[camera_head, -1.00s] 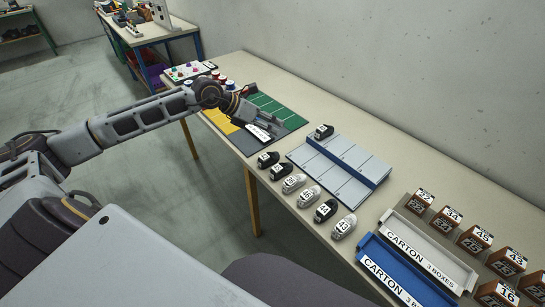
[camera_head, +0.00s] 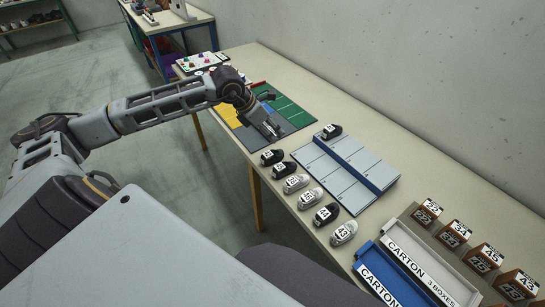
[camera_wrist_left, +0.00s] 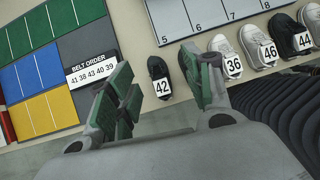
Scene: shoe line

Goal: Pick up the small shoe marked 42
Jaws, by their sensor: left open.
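The shoe marked 42 is small and dark with a white label. In the left wrist view the shoe (camera_wrist_left: 158,78) shows in the gap between my two fingers, at the left end of the shoe row. In the head view the shoe (camera_head: 271,157) is the farthest of the row, near the table's front edge. My left gripper (camera_head: 272,131) is open and empty, just beyond the shoe and apart from it. Its green-padded fingers (camera_wrist_left: 160,95) fill the middle of the left wrist view. The right gripper is not in view.
A second dark shoe (camera_head: 286,169) lies close beside 42, partly hidden by a finger in the wrist view. Several more shoes follow. A grey numbered board (camera_head: 340,165) lies behind the row. A coloured mat (camera_head: 295,112) lies beyond.

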